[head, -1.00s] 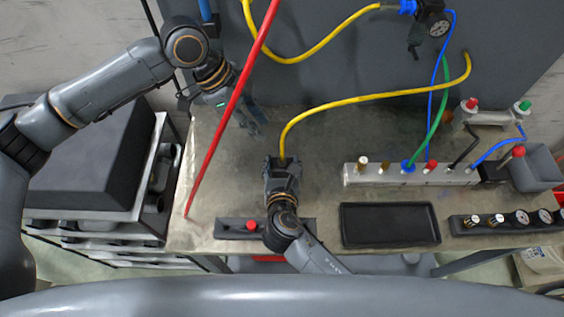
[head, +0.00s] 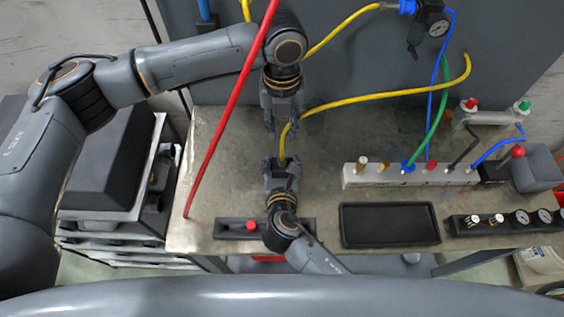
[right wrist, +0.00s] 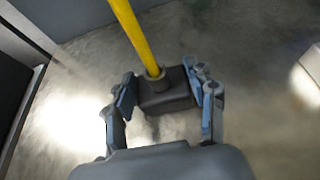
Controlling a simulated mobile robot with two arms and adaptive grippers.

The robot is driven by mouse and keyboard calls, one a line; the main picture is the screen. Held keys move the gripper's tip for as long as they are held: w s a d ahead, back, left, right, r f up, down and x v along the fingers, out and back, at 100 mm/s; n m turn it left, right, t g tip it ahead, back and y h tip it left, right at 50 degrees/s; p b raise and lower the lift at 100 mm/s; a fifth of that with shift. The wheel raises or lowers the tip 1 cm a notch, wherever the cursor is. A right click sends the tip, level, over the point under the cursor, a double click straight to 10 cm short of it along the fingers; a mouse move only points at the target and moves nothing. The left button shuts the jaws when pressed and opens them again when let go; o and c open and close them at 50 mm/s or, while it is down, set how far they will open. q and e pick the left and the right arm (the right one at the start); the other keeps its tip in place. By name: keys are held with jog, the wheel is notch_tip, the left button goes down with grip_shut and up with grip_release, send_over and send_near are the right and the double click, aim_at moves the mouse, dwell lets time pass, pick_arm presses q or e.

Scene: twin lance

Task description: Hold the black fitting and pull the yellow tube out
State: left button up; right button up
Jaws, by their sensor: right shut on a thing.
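The yellow tube (head: 375,97) curves from the grey back panel at the right down to the black fitting. In the right wrist view the tube (right wrist: 137,38) enters a collar on top of the black fitting (right wrist: 166,93). My right gripper (right wrist: 167,96) is shut on the fitting, with a finger on each side. In the head view the fitting is mostly hidden by my right gripper (head: 282,163). My left gripper (head: 283,128) is open, pointing down just above the right one, with its fingers around or beside the tube's lower end; I cannot tell whether they touch it.
A red tube (head: 228,108) slants up across the left of the bench. A black tray (head: 390,241) lies front right. A white manifold (head: 345,173) with green and blue tubes stands at the right.

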aim_at(282, 142)
pick_arm(q)
jog(key=shift+f, duration=3.85)
grip_shut()
